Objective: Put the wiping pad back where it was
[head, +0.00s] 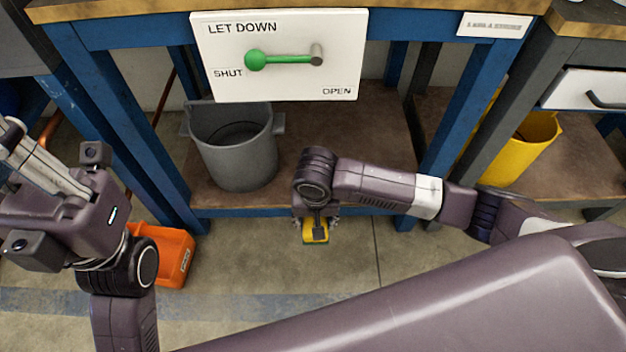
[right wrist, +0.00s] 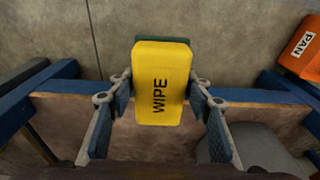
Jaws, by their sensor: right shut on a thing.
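The wiping pad is a yellow block marked WIPE with a green layer behind it; it fills the middle of the right wrist view (right wrist: 160,65). My right gripper (right wrist: 160,95) is shut on it, one finger on each side. In the head view the pad (head: 315,237) shows small below my right gripper (head: 316,222), just in front of the lower shelf's front edge and over the floor. Whether it touches anything below cannot be told. My left gripper (head: 35,160) is raised at the far left, away from the pad; its finger opening is unclear.
A grey bucket (head: 235,160) stands on the bench's lower shelf (head: 375,130). An orange pan (head: 172,255) sits on the floor left of the pad. A yellow container (head: 525,150) is at right. A panel with a green lever (head: 285,60) hangs above. Floor right of the pad is clear.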

